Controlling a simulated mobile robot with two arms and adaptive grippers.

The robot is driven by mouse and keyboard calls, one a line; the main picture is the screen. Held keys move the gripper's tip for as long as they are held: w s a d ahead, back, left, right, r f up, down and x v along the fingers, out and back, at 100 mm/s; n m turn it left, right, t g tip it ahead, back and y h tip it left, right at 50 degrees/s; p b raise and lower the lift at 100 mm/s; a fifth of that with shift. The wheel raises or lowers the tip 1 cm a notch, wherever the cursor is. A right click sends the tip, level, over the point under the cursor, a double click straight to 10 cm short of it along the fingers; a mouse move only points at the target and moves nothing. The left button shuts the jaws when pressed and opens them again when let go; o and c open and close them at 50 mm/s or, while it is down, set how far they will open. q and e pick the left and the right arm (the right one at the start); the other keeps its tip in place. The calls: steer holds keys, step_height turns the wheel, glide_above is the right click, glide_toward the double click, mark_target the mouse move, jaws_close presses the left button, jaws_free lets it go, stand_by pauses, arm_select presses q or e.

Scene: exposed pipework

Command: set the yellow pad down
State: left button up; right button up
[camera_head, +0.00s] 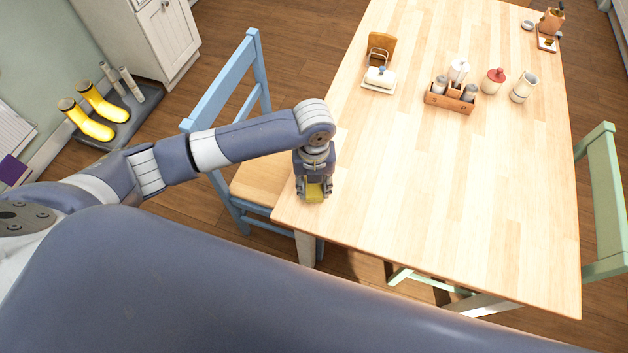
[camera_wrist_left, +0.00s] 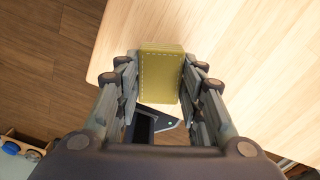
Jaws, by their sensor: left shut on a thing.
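The yellow pad (camera_head: 316,192) is between the fingers of my left gripper (camera_head: 314,190), over the near left corner of the wooden table (camera_head: 430,200). In the left wrist view the pad (camera_wrist_left: 160,75) is a yellow block with pale stitching along its edges. My left gripper (camera_wrist_left: 160,85) is shut on it, with a finger on each side. Whether the pad touches the tabletop cannot be told. My right gripper is not in view.
A blue chair (camera_head: 228,80) is at the left, a green chair (camera_head: 603,200) at the right. The near tabletop is clear.

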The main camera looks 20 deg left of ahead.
arm_select(q)
steer(key=shift+w+a+f, duration=0.1)
steer(key=shift+w+a, duration=0.05)
steer(key=shift+w, duration=0.55)
steer(key=f, duration=0.1)
steer(key=f+p, duration=0.1)
steer(key=f, duration=0.1)
steer(key=shift+w+a+f, duration=0.15)
steer(key=shift+w, duration=0.25)
steer(key=shift+f, duration=0.15)
steer(key=shift+f, duration=0.1)
steer(key=o, duration=0.9)
steer(key=shift+o, duration=0.2)
step_height(320, 180, up, 12)
steer(key=shift+r+b, duration=0.1)
steer(key=shift+b, duration=0.35)
